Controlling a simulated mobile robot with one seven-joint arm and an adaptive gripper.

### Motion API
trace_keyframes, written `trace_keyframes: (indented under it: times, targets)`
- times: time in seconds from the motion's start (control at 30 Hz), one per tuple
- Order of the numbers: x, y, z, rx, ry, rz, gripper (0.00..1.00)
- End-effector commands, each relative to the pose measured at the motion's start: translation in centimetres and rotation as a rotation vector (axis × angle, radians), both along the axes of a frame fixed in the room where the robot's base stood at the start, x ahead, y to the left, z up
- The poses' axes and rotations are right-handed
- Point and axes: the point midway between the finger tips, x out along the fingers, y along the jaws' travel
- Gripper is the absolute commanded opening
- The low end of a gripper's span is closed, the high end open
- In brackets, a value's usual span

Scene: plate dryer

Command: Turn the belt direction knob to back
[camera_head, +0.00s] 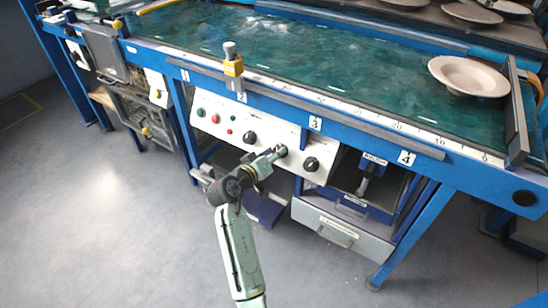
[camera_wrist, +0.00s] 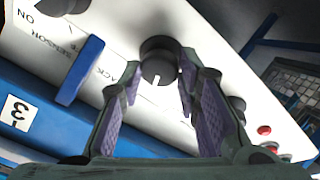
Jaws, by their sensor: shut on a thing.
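The belt direction knob (camera_wrist: 158,62) is a round black knob on the white control panel (camera_wrist: 190,28), with a white mark pointing down in the wrist view. Printing that reads like "ACK" shows to its left, partly hidden by a finger. My gripper (camera_wrist: 158,78) has its fingers on either side of the knob and is shut on it. In the head view my gripper (camera_head: 275,154) reaches the middle of three black knobs on the panel (camera_head: 215,108) and partly hides it.
Another black knob (camera_head: 311,164) sits to the right and one (camera_head: 249,137) to the left, with green and red buttons beyond. A blue post (camera_wrist: 80,70) stands close to the left finger. The blue table edge (camera_head: 270,100) overhangs the panel. A plate (camera_head: 468,76) lies on the green belt.

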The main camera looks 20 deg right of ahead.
Motion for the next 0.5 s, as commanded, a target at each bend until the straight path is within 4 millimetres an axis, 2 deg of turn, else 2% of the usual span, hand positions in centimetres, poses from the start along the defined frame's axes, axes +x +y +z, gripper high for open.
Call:
trace_keyframes:
  times: [0.5]
  targets:
    - [0.38, 0.32, -0.35, 0.247, -0.319, -0.229, 0.02]
